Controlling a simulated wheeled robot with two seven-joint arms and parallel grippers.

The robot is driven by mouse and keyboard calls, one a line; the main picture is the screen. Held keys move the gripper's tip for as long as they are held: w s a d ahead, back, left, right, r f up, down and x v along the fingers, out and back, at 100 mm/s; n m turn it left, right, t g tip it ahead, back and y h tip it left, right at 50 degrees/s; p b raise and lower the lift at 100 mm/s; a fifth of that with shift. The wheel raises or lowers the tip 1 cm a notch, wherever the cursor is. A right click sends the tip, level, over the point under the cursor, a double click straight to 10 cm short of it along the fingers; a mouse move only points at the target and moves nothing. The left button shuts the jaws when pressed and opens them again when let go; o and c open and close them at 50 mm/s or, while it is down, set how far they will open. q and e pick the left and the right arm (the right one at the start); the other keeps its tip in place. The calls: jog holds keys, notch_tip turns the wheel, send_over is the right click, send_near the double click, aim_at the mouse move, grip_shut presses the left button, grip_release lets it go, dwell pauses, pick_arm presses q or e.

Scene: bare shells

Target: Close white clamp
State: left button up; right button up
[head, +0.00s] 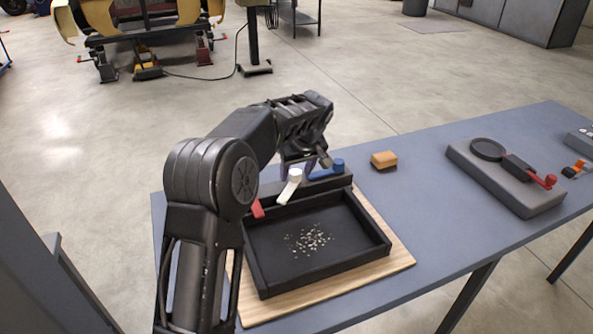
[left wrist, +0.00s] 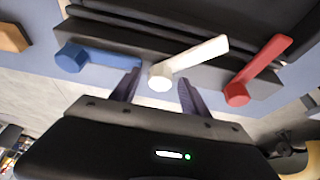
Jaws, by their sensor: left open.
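The white clamp (head: 289,186) is a short lever with a round knob, on the back edge of a black tray (head: 256,266). In the left wrist view the white clamp (left wrist: 195,62) slants up to the right, its knob between my gripper's fingers. A blue clamp (head: 337,165) is to its right and a red clamp (head: 257,208) to its left in the head view. My left gripper (left wrist: 158,84) is open, with its fingers on either side of the white knob; contact cannot be told. In the head view my left arm covers part of the clamps' bar. My right gripper is not in view.
The tray holds small pale bits (head: 308,240) and lies on a wooden board (head: 399,253) on a blue-grey table (head: 440,185). An orange block (head: 383,160) stands behind the tray. A grey device with a red-knobbed lever (head: 507,180) is at the right. Table space between is clear.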

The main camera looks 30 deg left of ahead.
pick_arm(q)
jog(key=v, duration=0.7)
jog(key=shift+r+b, duration=0.35)
jog(key=shift+b, duration=0.1)
jog(key=shift+d, duration=0.15)
